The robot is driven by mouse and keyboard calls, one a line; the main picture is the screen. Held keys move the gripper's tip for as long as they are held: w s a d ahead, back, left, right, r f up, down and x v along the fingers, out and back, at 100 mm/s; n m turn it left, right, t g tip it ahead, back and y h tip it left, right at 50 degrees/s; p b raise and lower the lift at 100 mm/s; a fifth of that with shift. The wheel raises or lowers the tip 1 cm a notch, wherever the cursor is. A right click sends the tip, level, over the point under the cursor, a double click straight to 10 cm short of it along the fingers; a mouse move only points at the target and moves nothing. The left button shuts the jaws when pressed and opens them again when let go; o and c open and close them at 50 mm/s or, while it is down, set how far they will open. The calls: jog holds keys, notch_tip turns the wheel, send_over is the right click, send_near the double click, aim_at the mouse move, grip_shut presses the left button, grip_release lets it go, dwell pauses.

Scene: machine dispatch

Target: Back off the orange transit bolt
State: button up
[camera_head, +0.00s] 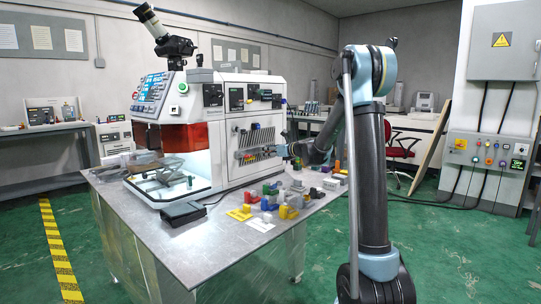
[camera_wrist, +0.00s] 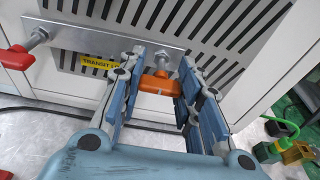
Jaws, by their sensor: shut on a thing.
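The orange transit bolt (camera_wrist: 160,84) shows in the wrist view as a wide orange head on a metal shank, set at the right end of a flat metal bar (camera_wrist: 110,40) on the machine's slotted panel. My gripper (camera_wrist: 161,68) has one finger on each side of the orange head and is shut on it. In the head view my gripper (camera_head: 285,150) reaches the machine's side panel, and the orange bolt is too small to make out there.
The machine (camera_head: 213,120) stands on a metal table (camera_head: 215,240). Several coloured blocks (camera_head: 285,212) lie on the table below and in front of my arm.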

jog(key=n, duration=0.2)
jog(key=shift+n+t, duration=0.3)
jog(key=shift+n, duration=0.1)
jog(key=shift+n+t+h, duration=0.3)
jog(key=shift+n, duration=0.4)
jog(key=shift+n, duration=1.2)
jog(key=shift+n+t, duration=0.6)
jog(key=shift+n, duration=0.3)
jog(key=shift+n+t, duration=0.5)
jog(key=shift+n, duration=1.7)
